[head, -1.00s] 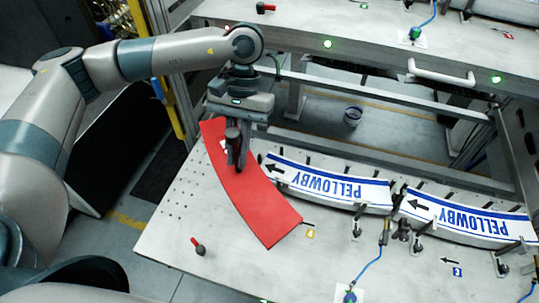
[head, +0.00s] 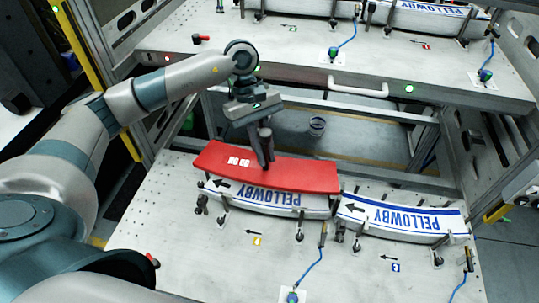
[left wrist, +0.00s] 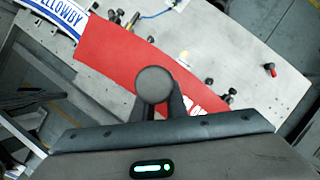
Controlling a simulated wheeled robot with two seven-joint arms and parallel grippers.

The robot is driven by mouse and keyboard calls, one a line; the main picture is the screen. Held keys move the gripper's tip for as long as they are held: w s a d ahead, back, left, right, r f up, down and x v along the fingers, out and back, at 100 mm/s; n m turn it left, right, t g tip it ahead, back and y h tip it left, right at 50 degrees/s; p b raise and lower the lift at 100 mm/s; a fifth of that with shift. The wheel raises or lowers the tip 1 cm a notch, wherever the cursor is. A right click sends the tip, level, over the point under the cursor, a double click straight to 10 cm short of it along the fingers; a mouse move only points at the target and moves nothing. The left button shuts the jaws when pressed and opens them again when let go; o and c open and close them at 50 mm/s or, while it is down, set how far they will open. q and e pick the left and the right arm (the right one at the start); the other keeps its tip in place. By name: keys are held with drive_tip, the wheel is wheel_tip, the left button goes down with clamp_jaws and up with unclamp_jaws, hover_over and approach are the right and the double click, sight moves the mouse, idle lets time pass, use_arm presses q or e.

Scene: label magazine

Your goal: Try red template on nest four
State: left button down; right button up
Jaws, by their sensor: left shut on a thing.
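The curved red template (head: 305,174) bears white lettering at its left part. My left gripper (head: 267,163) is shut on its grip from above; the round knob (left wrist: 154,85) shows between the fingers in the left wrist view. The template lies above the far side of the left white-and-blue PELLOWBY piece (head: 275,201), behind the yellow number plate (head: 257,241), which marks nest four. It covers that piece's far edge, roughly in line with it. I cannot tell whether they touch. The template (left wrist: 120,50) also shows in the left wrist view. My right gripper is out of view.
A second PELLOWBY piece (head: 405,219) sits to the right, behind the blue number plate (head: 395,267). Clamps and pins stand around both. A blue cable (head: 310,267) runs in front. A raised bench (head: 290,62) with a handle stands behind.

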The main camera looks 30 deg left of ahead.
use_arm(q)
drive_tip(key=shift+a, duration=0.2)
drive_tip(key=shift+d+f, duration=0.15)
drive_tip(key=shift+f, duration=0.85)
drive_tip(key=shift+f+b, duration=0.35)
drive_tip(key=shift+f, duration=1.9)
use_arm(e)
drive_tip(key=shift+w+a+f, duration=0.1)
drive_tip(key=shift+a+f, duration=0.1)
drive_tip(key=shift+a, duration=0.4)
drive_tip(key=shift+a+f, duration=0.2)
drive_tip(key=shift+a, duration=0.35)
use_arm(q)
drive_tip(key=shift+f, duration=0.1)
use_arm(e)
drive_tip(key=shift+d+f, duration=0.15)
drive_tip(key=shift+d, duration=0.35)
